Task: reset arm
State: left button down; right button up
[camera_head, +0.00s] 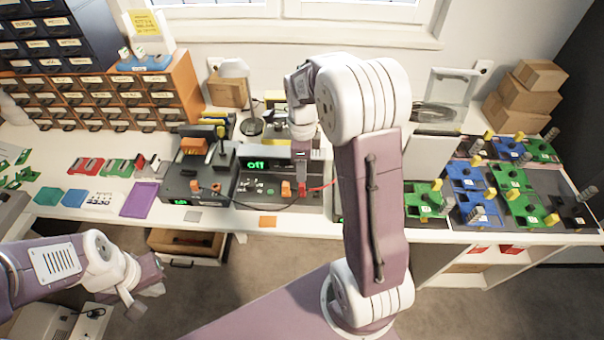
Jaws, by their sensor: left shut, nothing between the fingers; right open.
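My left arm comes in at the lower left, and my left gripper (137,300) hangs over the floor in front of the bench, shut and empty. My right arm (370,190) rises from the bottom middle and bends over the bench. My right gripper (303,135) is small in view above the back of the black devices, open, with its fingertips hard to make out. My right arm hides part of the bench behind it.
The white bench holds a black device with a green "off" display (256,165), a purple tray (139,199), and green boards (428,199) at right. Orange drawers (100,100) and cartons (527,90) stand behind. A drawer (185,243) is open below; floor in front is partly clear.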

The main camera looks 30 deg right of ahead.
jog(key=shift+r, duration=0.2)
jog(key=s+a+n+p, duration=0.1)
jog(key=s+n, duration=0.3)
jog(key=n, duration=0.4)
jog(key=s+a+n+p, duration=0.1)
jog(key=s+a+n, duration=0.3)
jog(key=n, duration=0.4)
jog(key=s+a+n+t+p, duration=0.1)
jog(key=s+n, duration=0.3)
jog(key=n, duration=0.4)
jog(key=shift+s+a+f, duration=0.35)
jog(key=shift+a+f, duration=0.05)
jog(key=shift+a, duration=0.4)
